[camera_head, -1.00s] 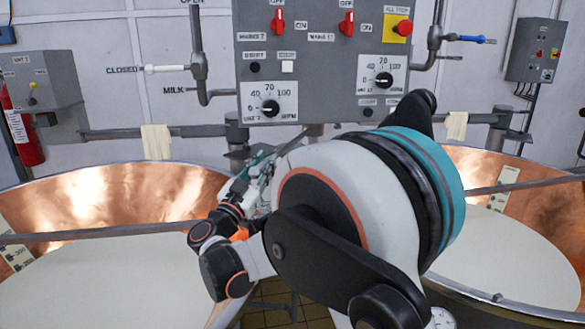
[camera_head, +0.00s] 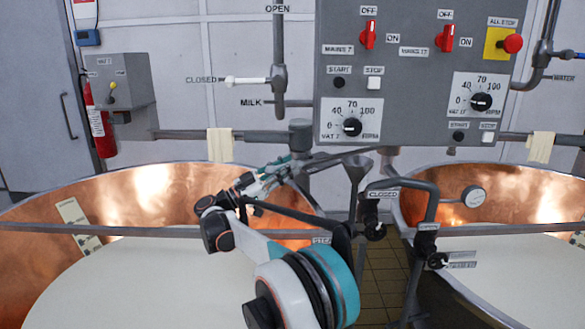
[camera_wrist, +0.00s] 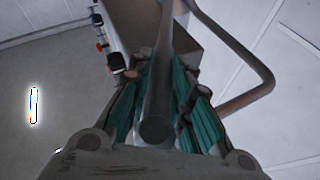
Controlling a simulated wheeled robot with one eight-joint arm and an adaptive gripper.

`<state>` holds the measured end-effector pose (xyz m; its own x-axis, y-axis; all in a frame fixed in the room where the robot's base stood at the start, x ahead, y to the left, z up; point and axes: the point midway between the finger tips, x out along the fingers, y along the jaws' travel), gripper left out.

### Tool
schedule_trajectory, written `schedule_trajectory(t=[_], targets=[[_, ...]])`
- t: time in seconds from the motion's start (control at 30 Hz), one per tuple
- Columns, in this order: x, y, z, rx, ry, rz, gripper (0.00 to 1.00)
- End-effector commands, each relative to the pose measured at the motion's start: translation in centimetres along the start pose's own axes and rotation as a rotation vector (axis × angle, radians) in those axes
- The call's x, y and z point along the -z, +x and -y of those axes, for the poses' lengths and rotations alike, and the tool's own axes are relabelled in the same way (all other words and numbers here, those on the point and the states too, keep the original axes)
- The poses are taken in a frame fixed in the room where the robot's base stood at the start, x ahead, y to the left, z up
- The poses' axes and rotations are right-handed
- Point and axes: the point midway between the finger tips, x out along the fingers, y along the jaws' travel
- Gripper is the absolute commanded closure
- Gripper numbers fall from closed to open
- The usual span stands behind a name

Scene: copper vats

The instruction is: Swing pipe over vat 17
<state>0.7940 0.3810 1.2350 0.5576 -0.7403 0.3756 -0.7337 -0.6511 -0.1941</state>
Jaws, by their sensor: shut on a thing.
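My gripper (camera_head: 272,178) is over the back rim of the left copper vat (camera_head: 150,185), which holds pale milk. In the wrist view my gripper (camera_wrist: 162,110) has its teal finger pads on both sides of a grey pipe (camera_wrist: 157,92), shut on it. In the head view the pipe (camera_head: 335,156) runs from the gripper rightward, in front of the post (camera_head: 301,140). Its grip point is partly hidden by the fingers. The right copper vat (camera_head: 470,180) also holds milk. I cannot read clearly which vat is 17.
A control panel (camera_head: 420,60) with red switches and dials hangs above the gap between the vats. A funnel and valve pipework (camera_head: 376,190) stand in that gap. A bar (camera_head: 120,229) crosses the left vat. A fire extinguisher (camera_head: 100,125) is on the left wall.

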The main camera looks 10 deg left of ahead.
Motion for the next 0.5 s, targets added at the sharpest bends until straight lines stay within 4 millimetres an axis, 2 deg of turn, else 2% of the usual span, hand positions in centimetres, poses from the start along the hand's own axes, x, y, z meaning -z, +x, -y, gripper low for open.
schedule_trajectory(t=[0.5], targets=[[0.27,-0.10,0.52,-0.010,-0.006,-0.007,1.00]])
